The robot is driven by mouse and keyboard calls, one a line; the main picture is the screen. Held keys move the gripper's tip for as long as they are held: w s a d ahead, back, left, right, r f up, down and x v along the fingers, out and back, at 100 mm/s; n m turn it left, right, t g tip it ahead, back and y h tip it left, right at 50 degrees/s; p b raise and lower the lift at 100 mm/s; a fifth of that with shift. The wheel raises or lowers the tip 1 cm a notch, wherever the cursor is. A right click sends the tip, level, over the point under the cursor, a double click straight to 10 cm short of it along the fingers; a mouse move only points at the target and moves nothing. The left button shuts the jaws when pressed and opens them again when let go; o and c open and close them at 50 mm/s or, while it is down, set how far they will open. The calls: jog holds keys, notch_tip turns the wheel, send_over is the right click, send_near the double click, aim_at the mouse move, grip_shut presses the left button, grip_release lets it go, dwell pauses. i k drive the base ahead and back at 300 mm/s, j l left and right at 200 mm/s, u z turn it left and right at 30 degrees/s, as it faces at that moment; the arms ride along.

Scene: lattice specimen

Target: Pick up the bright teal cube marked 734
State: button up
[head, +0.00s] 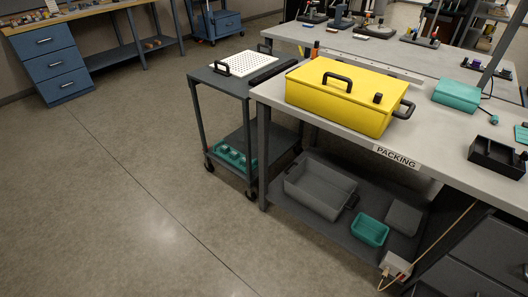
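No cube with a readable 734 shows in the head view. Several teal things are in sight: a flat teal box (457,95) with a cable on the packing table, a small teal piece (521,134) cut by the right edge, a teal bin (369,230) on the table's lower shelf, and a teal holder (234,158) on the cart's lower shelf. None shows a legible number. My gripper is not in view, so its state and its distance to these things are hidden.
The packing table (438,152) carries a yellow case (342,97) and a black tray (496,157). A grey cart (212,77) stands against its left side. A grey bin (320,189) is below. A blue-drawer bench (50,62) stands far left. Open floor (110,190) fills the left.

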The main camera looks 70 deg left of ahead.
aim_at(226, 150)
jog(key=u, duration=2.2)
jog(key=i+j+u, duration=0.1)
jog(key=i+j, duration=0.2)
jog(key=i, duration=0.3)
jog(key=i+j, duration=0.3)
jog(key=i, duration=0.3)
jog(key=i+j+u, duration=0.15)
jog(key=i, duration=0.45)
jog(key=i+j, duration=0.3)
jog(key=i, duration=0.35)
jog(key=i+j+u, duration=0.15)
jog(key=i, duration=0.45)
